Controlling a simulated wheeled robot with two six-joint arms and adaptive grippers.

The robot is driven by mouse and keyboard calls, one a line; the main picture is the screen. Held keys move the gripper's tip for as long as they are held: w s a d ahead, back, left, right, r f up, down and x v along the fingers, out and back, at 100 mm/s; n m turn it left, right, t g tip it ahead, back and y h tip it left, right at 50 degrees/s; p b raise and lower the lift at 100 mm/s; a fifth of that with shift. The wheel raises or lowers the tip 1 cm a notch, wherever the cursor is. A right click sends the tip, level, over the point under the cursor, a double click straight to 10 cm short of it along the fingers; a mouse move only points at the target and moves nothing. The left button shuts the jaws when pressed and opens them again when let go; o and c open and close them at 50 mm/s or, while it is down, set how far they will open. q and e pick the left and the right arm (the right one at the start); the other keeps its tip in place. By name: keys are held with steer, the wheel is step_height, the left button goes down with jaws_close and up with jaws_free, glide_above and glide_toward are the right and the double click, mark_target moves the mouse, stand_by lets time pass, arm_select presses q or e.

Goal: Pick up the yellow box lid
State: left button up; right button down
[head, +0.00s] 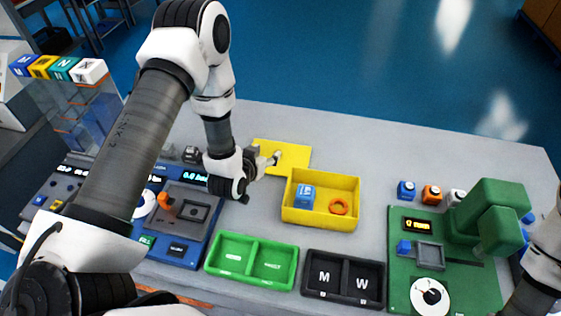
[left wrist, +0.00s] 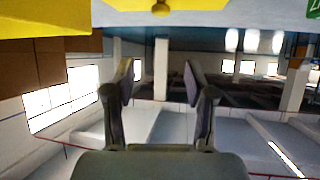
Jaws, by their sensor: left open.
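The yellow box lid (head: 296,154) lies flat on the grey table behind the open yellow box (head: 318,215). In the left wrist view the lid's edge (left wrist: 195,4) and its round yellow knob (left wrist: 160,9) show at the top. My left gripper (head: 268,161) is at the lid's left part, partly covering it. In the left wrist view the left gripper (left wrist: 160,82) has its fingers apart with nothing between them. I cannot tell whether they touch the lid. My right gripper is out of view; only part of my right arm shows at the right edge.
The yellow box holds a blue cube (head: 305,196) and an orange ring (head: 339,206). A green tray (head: 252,261) and a black tray (head: 343,278) stand in front. A green machine (head: 488,222) is at right, a blue device (head: 185,225) at left. The table right of the lid is clear.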

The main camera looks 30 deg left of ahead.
mark_target(271, 169)
arm_select(q)
step_height(271, 169, down, 3)
steer(key=shift+w+f+b, duration=0.15)
steer(key=shift+f+b, duration=0.05)
steer(key=shift+b, duration=0.8)
steer(key=shift+x, duration=1.05)
steer(key=shift+w+f+p, duration=0.2)
steer(key=shift+w+p, duration=0.4)
steer(key=shift+p, duration=0.1)
steer(key=p+x, duration=0.1)
steer(key=x, duration=0.3)
steer(key=shift+f, duration=0.25)
steer(key=shift+w+f, duration=0.2)
steer(key=shift+w, duration=0.05)
steer(key=shift+s, duration=0.1)
steer(key=shift+c, duration=0.3)
steer(key=shift+r, duration=0.1)
jaws_close()
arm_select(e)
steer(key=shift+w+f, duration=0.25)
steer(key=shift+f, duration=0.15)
